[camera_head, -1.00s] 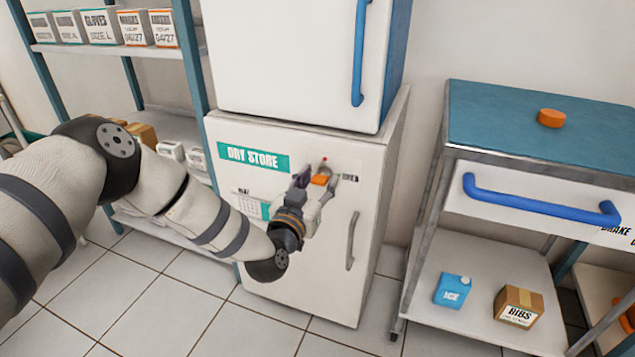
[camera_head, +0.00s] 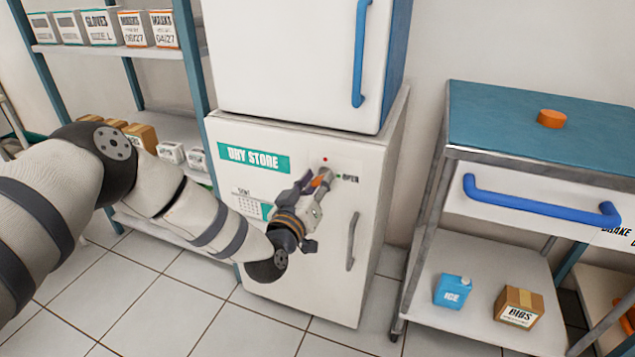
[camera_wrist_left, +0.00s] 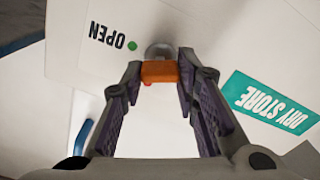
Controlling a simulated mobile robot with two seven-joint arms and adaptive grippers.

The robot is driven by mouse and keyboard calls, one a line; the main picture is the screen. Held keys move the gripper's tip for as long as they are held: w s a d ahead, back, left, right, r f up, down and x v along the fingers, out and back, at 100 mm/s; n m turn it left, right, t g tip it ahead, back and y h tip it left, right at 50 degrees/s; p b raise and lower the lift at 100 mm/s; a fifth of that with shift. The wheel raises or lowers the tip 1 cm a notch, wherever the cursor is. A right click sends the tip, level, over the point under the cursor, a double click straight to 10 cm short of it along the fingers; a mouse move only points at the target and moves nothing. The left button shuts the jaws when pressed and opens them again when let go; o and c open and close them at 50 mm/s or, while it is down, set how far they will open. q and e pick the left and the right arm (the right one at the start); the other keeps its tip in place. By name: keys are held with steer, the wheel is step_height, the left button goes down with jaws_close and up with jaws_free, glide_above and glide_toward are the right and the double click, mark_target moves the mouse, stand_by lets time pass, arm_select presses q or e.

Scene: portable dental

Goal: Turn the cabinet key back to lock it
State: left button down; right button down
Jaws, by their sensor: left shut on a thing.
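The white cabinet (camera_head: 300,262) marked DRY STORE has a key (camera_head: 317,182) with an orange grip in its front. My left gripper (camera_head: 319,184) is at the cabinet front, shut on the key. In the left wrist view the orange key (camera_wrist_left: 160,72) sits between the two fingertips, in front of a round grey lock (camera_wrist_left: 159,50). A red dot (camera_head: 325,159) is above the lock, and a green dot (camera_head: 338,178) beside the word OPEN is to its right. The fingers partly hide the key in the head view. My right gripper is not in view.
A grey vertical handle (camera_head: 351,241) is on the cabinet door, below right of the lock. A white unit with a blue handle (camera_head: 360,55) stands on top. A blue-topped trolley (camera_head: 500,120) stands to the right, and a shelf rack (camera_head: 190,60) to the left.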

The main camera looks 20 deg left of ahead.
arm_select(q)
steer(key=n, duration=0.3)
steer(key=n+b, duration=0.1)
steer(key=n, duration=0.2)
steer(key=shift+a+f, duration=0.1)
steer(key=shift+f, duration=0.1)
steer(key=n, duration=0.3)
steer(key=shift+n+b, duration=0.9)
steer(key=shift+n, duration=1)
steer(key=c, duration=1.2)
jaws_free()
steer(key=shift+c, duration=0.2)
